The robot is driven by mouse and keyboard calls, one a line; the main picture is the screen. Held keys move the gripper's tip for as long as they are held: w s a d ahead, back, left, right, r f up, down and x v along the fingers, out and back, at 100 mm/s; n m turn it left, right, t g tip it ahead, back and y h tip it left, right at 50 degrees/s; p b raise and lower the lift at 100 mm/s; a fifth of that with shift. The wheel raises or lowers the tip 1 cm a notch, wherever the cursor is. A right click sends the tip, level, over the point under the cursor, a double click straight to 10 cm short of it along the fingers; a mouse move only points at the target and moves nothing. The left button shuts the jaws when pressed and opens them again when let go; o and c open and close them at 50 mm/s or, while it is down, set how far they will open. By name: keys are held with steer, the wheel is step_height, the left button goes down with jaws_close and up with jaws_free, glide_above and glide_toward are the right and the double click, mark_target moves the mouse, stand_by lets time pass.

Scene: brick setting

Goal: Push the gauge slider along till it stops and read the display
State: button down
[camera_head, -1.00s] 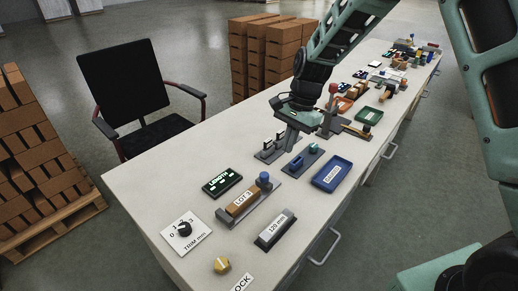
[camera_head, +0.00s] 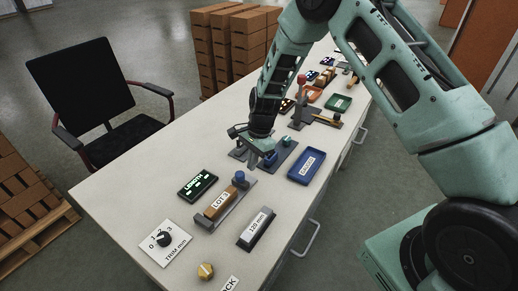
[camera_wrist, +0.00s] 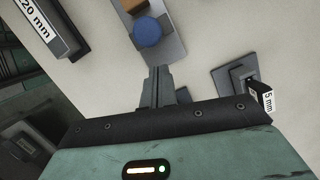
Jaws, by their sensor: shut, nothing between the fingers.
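The gauge stands near the middle of the table in the head view: a grey rail (camera_head: 228,214) holding a brown block labelled LOT 3 (camera_head: 219,202), with a round blue slider knob (camera_head: 240,177) at its far end. The knob also shows in the wrist view (camera_wrist: 148,33), just ahead of my fingertips. My gripper (camera_head: 268,158) is shut and empty, beyond the knob on its far side; in the wrist view its fingers (camera_wrist: 160,78) show a small apparent gap to the knob. The dark display (camera_head: 198,184) beside the gauge has green LENGTH text; its digits are too small to read.
A 120 mm block (camera_head: 257,228) and a blue tray (camera_head: 306,167) lie right of the gauge. A 5 mm piece (camera_wrist: 267,100) stands right of my fingers in the wrist view.

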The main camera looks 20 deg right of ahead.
mark_target(239, 177)
steer(key=shift+s+a, duration=0.3)
steer(key=shift+a, duration=0.5)
steer(key=a, duration=0.1)
steer(key=s+a, duration=0.2)
steer(key=shift+s+a+p, duration=0.25)
steer(key=shift+a+p, duration=0.15)
steer(key=shift+s+a+f, duration=0.1)
steer(key=shift+s+a, duration=0.1)
steer(key=shift+s, duration=0.1)
steer(key=d, duration=0.1)
steer(key=w+d, duration=0.1)
steer(key=d, duration=0.1)
steer(key=w+d, duration=0.1)
steer(key=d, duration=0.1)
steer(key=shift+w, duration=0.1)
steer(key=b+v, duration=0.1)
steer(key=v, duration=0.9)
steer(key=shift+w+d, duration=0.25)
